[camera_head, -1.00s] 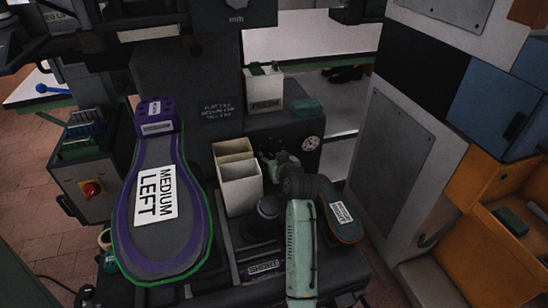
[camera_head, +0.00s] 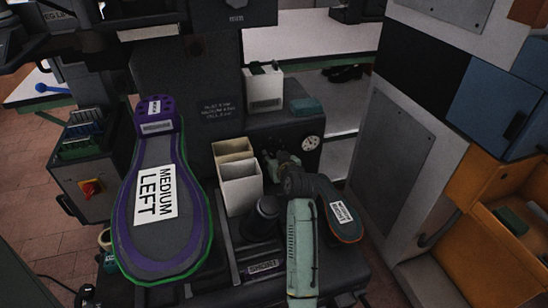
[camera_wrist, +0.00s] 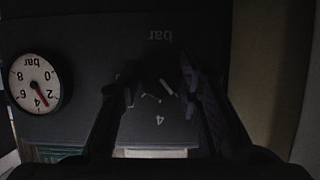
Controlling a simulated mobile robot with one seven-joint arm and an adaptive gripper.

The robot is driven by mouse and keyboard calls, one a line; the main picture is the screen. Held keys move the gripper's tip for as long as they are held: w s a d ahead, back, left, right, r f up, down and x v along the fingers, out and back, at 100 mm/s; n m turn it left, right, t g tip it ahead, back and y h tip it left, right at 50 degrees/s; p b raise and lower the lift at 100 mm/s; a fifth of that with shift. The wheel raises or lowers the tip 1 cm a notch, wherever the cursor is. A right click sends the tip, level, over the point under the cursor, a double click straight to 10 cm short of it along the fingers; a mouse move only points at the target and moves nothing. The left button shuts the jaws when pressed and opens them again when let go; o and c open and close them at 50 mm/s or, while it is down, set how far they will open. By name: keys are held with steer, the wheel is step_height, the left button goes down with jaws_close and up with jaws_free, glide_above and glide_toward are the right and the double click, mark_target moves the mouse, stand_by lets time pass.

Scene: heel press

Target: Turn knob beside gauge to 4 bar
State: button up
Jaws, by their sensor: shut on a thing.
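The round white gauge (camera_wrist: 35,83) is at the left of the wrist view, upside down. Its red needle points down and right, a little to the 2 side of the 4. It also shows, small, in the head view (camera_head: 311,143). My gripper (camera_wrist: 161,82) is at the dark panel beside the gauge, its fingers shut on the dark knob (camera_wrist: 158,78). The knob is mostly lost in shadow. White marks, a "4" and an upside-down "bar" show on the panel around it. In the head view my gripper (camera_head: 270,160) reaches the panel left of the gauge.
Two cream bins (camera_head: 240,183) stand just left of my arm. A large insole marked MEDIUM LEFT (camera_head: 150,250) lies further left; a smaller labelled insole (camera_head: 350,226) is right of my arm. A grey cabinet (camera_head: 395,165) stands close on the right.

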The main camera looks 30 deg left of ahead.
steer(key=m+g+y, duration=0.1)
steer(key=m, duration=0.1)
steer(key=shift+w+f+m, duration=0.1)
steer(key=shift+m, duration=0.2)
steer(key=shift+m+g+y+b, duration=0.45)
steer(key=shift+m+g+y, duration=0.15)
steer(key=shift+m+y, duration=0.4)
steer(key=shift+m, duration=0.3)
steer(key=o, duration=1.1)
steer(key=shift+o, duration=0.2)
steer(key=v, duration=1.2)
